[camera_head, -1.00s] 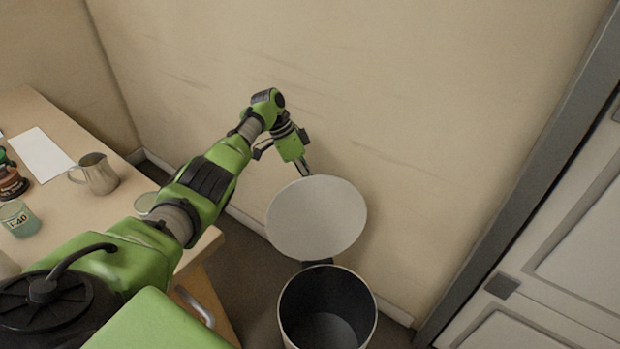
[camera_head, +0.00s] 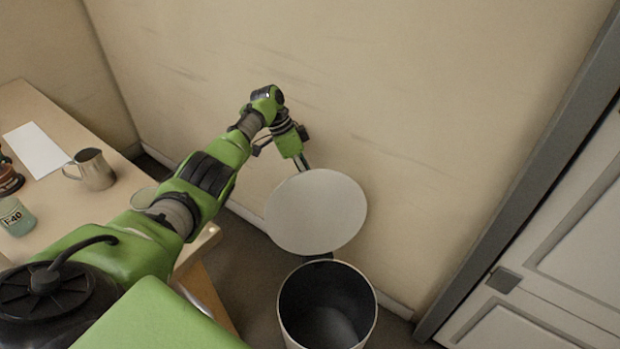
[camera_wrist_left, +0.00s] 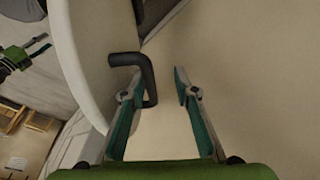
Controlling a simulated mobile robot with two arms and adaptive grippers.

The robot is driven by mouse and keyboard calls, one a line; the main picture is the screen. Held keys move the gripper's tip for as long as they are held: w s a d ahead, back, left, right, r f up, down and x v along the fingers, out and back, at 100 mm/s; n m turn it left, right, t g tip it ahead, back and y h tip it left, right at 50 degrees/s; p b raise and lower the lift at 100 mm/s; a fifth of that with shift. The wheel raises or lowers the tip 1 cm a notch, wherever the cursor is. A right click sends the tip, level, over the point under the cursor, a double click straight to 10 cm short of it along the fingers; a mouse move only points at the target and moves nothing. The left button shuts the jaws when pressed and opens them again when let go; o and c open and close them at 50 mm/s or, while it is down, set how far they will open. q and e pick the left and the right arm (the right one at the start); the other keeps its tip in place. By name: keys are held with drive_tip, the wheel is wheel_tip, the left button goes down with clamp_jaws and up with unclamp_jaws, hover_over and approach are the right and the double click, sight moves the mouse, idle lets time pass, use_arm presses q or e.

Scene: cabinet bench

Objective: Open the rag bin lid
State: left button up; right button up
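The rag bin (camera_head: 326,312) is a round dark-lined bin on the floor, and its dark inside shows from above. Its round pale lid (camera_head: 316,212) stands raised, tilted up at the back of the bin toward the wall. My left gripper (camera_head: 303,163) is at the lid's upper edge, its tips partly hidden by the lid. In the left wrist view the lid (camera_wrist_left: 88,55) fills the left side with its black bent handle (camera_wrist_left: 148,75).
A wooden bench (camera_head: 110,200) at the left holds a metal jug (camera_head: 93,170), a white sheet (camera_head: 37,150) and a labelled jar (camera_head: 16,217). The wall (camera_head: 400,120) is close behind the lid. A pale cabinet door (camera_head: 570,260) stands at the right.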

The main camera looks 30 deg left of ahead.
use_arm(q)
drive_tip(key=shift+w+r, duration=0.1)
drive_tip(key=shift+r, duration=0.1)
drive_tip(key=v, duration=1.2)
drive_tip(key=shift+f, duration=0.2)
